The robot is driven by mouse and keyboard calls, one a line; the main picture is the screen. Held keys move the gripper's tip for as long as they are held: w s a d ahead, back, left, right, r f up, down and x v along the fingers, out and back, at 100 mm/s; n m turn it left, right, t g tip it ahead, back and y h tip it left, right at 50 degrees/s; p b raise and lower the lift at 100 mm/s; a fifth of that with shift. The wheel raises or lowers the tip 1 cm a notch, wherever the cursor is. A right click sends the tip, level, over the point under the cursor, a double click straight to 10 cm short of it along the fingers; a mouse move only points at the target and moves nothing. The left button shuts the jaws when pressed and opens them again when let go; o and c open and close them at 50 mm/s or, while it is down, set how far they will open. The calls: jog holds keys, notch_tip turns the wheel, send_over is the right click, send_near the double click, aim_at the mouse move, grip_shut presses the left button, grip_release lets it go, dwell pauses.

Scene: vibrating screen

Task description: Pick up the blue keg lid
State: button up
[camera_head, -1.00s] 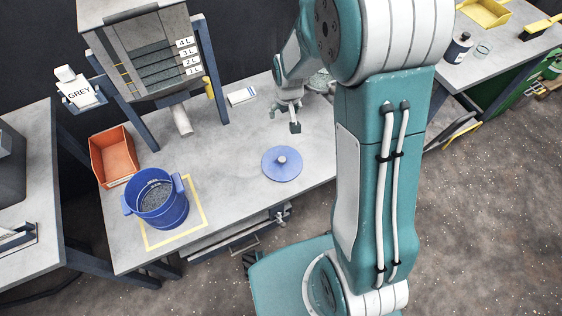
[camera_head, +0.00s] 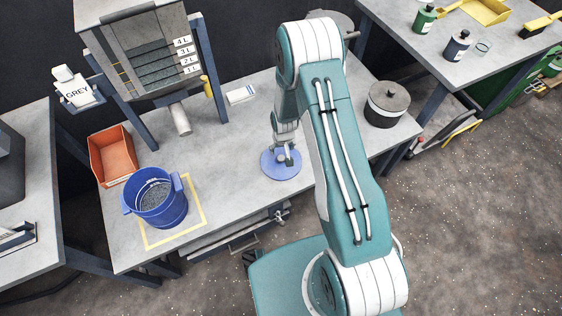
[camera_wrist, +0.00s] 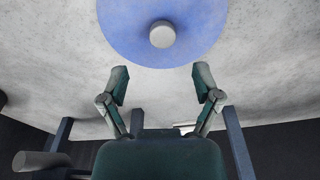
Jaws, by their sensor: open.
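The blue keg lid (camera_head: 272,168) is a flat round disc with a pale knob, lying on the grey table. In the wrist view, the lid (camera_wrist: 122,28) is at the top with its knob (camera_wrist: 162,35) in the middle. My gripper (camera_head: 284,158) is over the lid in the head view and hides part of it. In the wrist view, my gripper (camera_wrist: 160,80) is open, its two fingers apart with nothing between them. The knob lies beyond the fingertips there. The blue keg (camera_head: 157,204) stands open, with grey grains inside, at the left of the table.
The keg is inside a yellow square outline (camera_head: 202,214). An orange bin (camera_head: 112,155) and a hopper (camera_head: 150,50) stand behind it. A dark pot with a lid (camera_head: 386,106) stands at the table's right. The tabletop between keg and lid is clear.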

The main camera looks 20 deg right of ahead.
aim_at(281, 157)
jog(key=f, duration=0.6)
jog(key=shift+a+f, duration=0.2)
jog(key=shift+c, duration=0.3)
grip_shut()
